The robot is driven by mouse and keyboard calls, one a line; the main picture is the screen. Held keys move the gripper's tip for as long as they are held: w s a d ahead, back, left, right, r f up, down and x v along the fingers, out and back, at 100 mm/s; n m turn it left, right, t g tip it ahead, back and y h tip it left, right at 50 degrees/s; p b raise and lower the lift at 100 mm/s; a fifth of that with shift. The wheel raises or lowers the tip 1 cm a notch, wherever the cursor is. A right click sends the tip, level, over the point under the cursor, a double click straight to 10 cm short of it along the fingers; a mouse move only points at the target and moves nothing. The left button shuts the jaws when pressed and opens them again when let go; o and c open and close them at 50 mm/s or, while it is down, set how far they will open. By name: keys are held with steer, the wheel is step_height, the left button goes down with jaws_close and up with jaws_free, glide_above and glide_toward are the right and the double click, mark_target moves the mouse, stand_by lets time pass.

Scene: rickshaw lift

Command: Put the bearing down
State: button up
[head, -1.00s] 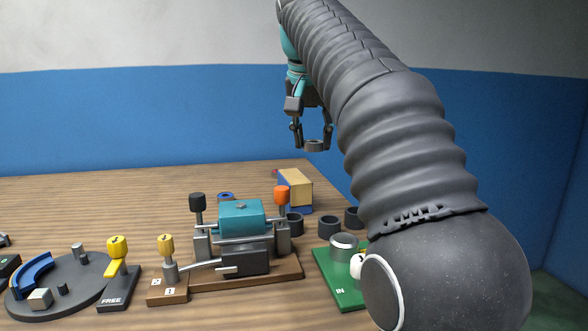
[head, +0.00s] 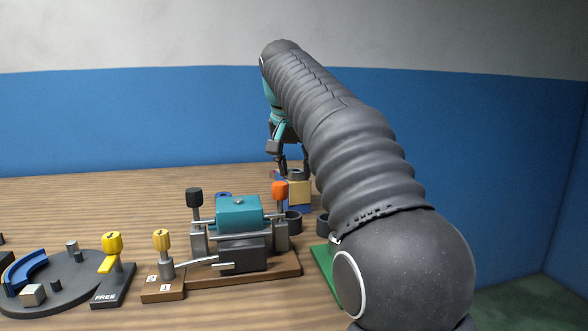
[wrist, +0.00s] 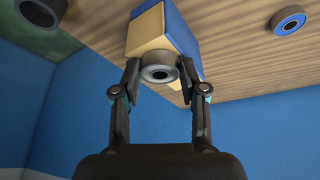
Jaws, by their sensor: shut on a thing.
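The bearing (wrist: 159,70) is a grey ring with a dark centre. My gripper (wrist: 160,74) is shut on it, one finger on each side. In the head view the bearing (head: 296,174) shows as a small dark ring in my gripper (head: 294,168), level with the top of a tan and blue block (head: 299,195). In the wrist view that block (wrist: 148,32) is right behind the bearing. I cannot tell whether the two touch. My arm hides part of the gripper in the head view.
A teal-topped fixture (head: 239,212) with black and orange knobs stands mid-table. Dark rings (head: 293,223) stand right of it, and a blue ring (head: 223,195) behind it. My arm covers most of the green plate (head: 325,277). The back left of the table is clear.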

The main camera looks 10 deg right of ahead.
steer(key=o, duration=1.1)
steer(key=shift+f, duration=0.1)
steer(key=shift+o, duration=0.2)
steer(key=p+v, duration=0.3)
steer(key=v, duration=0.9)
